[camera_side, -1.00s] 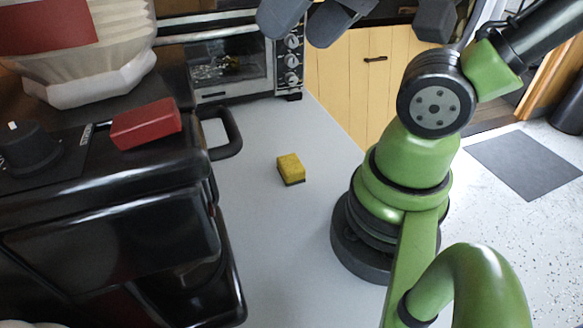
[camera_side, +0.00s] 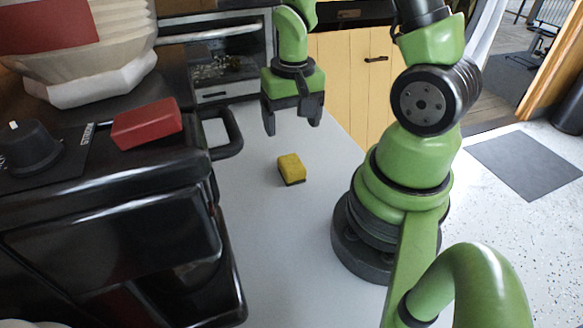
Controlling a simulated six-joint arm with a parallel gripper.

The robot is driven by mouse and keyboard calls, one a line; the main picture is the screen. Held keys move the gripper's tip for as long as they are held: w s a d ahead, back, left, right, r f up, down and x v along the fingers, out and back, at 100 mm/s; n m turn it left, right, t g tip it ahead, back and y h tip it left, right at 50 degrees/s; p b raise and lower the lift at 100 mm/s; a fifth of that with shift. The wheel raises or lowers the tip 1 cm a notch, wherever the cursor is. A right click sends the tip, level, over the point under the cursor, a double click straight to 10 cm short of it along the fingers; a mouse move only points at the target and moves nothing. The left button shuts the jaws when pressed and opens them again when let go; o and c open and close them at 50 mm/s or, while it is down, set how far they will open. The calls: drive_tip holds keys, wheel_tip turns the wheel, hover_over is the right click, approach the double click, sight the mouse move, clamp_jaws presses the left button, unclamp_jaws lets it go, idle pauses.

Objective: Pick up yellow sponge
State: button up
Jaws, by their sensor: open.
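The yellow sponge (camera_side: 291,168) is a small block with a dark underside. It lies on the grey counter (camera_side: 285,240), left of my arm's base. My gripper (camera_side: 292,128) points down with its two dark fingers apart. It is open and empty. In the picture it hangs above the sponge, apart from it; how high it is over the counter I cannot tell exactly.
A black appliance (camera_side: 110,235) with a loop handle (camera_side: 228,135) stands left of the sponge. A red block (camera_side: 147,123) lies on its top. A toaster oven (camera_side: 215,65) stands at the back. The counter around the sponge is clear.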

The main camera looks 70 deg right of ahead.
sight(292, 162)
drive_tip(key=shift+s+d+f, duration=0.15)
drive_tip(key=shift+s+f, duration=0.05)
drive_tip(key=shift+f, duration=0.65)
wheel_tip(292, 162, down, 3)
drive_tip(key=shift+f, duration=0.1)
drive_tip(key=shift+w+f, duration=0.15)
drive_tip(key=shift+f, duration=1.4)
drive_tip(key=shift+w+f, duration=0.1)
drive_tip(key=shift+f, duration=1.45)
drive_tip(key=c, duration=1)
